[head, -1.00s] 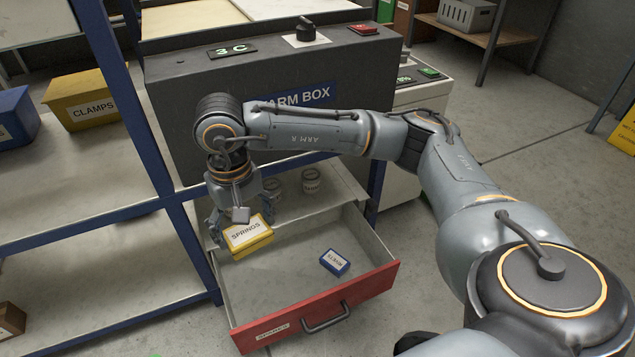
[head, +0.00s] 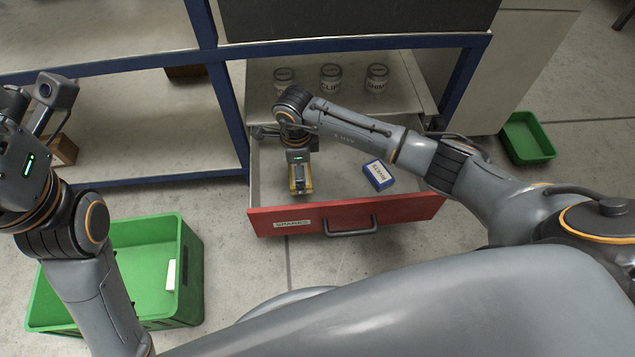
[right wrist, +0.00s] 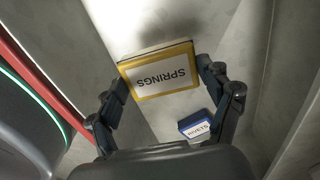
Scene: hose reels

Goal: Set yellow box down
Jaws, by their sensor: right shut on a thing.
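The yellow box (right wrist: 158,72), with a white label reading SPRINGS, is between the fingers of my right gripper (right wrist: 162,86) in the right wrist view. In the head view the right gripper (head: 300,172) points down inside the open drawer (head: 335,217), near its front left. It covers most of the yellow box (head: 293,186) there. I cannot tell whether the box touches the drawer floor. A blue box (head: 378,175) labelled RIVETS lies in the drawer to the right, apart from the yellow box. My left wrist is at the left edge; its fingers cannot be made out.
Several labelled jars (head: 330,77) stand behind the drawer. A green bin (head: 190,270) is on the floor at left, partly behind my left arm. A smaller green bin (head: 528,138) stands at right. Drawer floor between the two boxes is free.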

